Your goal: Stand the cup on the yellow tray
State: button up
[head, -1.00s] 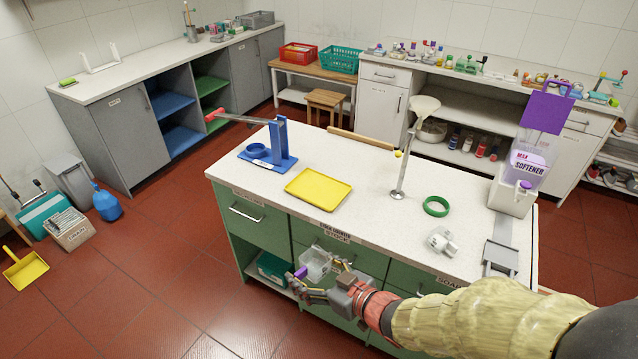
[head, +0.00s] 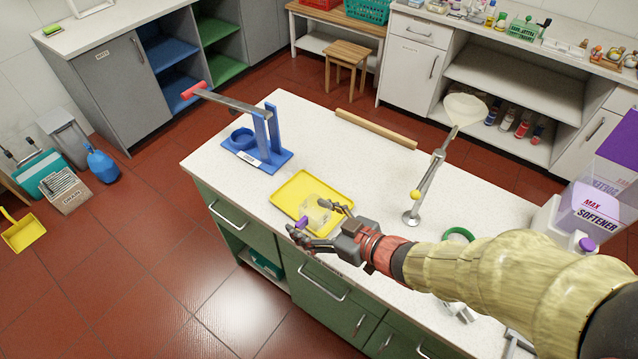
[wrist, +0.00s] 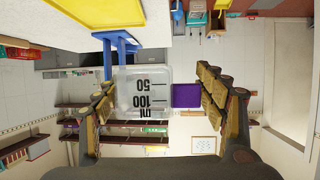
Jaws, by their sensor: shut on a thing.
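The clear cup (head: 317,211) with a purple part (head: 301,222) is held in my gripper (head: 314,221). In the wrist view the cup (wrist: 142,95) shows black ml marks and sits between both fingers. The marks and the counter both appear upside down there, so the cup looks about upright. The yellow tray (head: 292,188) lies flat on the white counter. In the head view the cup overlaps the tray's near right part. In the wrist view the tray (wrist: 100,12) is apart from the cup, which appears above its level.
A blue stand (head: 262,142) with a red-tipped arm is behind the tray to the left. A green ring (head: 458,234) and a softener bottle (head: 592,208) are farther right, near my arm.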

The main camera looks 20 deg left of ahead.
jog(key=w+a+f+b, duration=0.3)
jog(key=w+a+f, duration=0.1)
jog(key=w+a, duration=0.3)
jog(key=b, duration=0.2)
send_over(291, 210)
jog(key=f, duration=0.5)
jog(key=shift+s+d, duration=0.15)
jog(key=shift+d, duration=0.15)
jog(key=shift+w+a+f+b, duration=0.15)
jog(key=shift+f+b, duration=0.3)
jog(key=shift+f, duration=0.55)
jog(key=shift+w+a+f+b, duration=0.15)
jog(key=shift+f+b, duration=0.25)
jog(key=shift+f, duration=0.55)
jog(key=shift+f, duration=0.15)
jog(key=o, duration=1.2)
